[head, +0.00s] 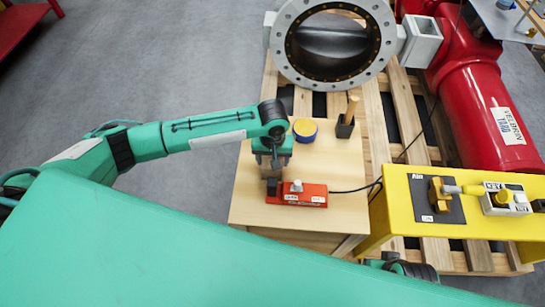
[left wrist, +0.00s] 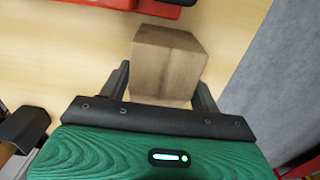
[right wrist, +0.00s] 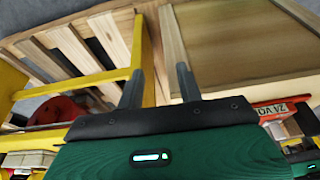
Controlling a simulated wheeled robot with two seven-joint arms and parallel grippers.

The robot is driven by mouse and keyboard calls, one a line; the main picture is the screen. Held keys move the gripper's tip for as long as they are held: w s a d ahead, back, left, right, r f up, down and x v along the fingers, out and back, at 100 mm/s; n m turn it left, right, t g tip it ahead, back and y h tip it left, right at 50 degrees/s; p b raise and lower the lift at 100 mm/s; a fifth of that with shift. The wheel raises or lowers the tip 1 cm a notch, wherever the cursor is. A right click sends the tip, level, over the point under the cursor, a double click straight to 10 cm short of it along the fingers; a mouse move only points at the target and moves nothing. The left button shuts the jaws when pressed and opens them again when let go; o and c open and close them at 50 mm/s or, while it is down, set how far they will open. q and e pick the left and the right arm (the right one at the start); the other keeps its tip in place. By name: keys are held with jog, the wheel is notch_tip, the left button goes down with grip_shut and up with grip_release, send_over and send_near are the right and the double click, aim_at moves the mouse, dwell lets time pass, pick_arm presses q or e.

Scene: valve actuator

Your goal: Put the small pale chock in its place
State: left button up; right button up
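A wooden block (left wrist: 168,62), which I take for the small pale chock, lies between the spread fingers of my left gripper (left wrist: 161,78). It looks slightly turned against the fingers; whether they touch it is unclear. In the head view my left gripper (head: 271,161) points down over the wooden table top (head: 248,205), and the block is mostly hidden under it. My right gripper (right wrist: 158,82) has its fingers apart with nothing between them. It points toward a pallet and a wooden box side. The chock's place cannot be made out.
A red device (head: 300,197) with a cable sits right beside the left gripper. A blue-and-yellow tin (head: 305,129) and a dark holder with a wooden handle (head: 345,127) stand behind. A yellow bench (head: 400,205) is at right. A large flanged valve (head: 335,45) stands at the back.

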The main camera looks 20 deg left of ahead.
pick_arm(q)
jog(key=shift+o, duration=0.9)
pick_arm(e)
jog(key=shift+f, duration=0.25)
pick_arm(q)
jog(key=shift+r, duration=0.1)
pick_arm(e)
jog(key=shift+w, duration=0.15)
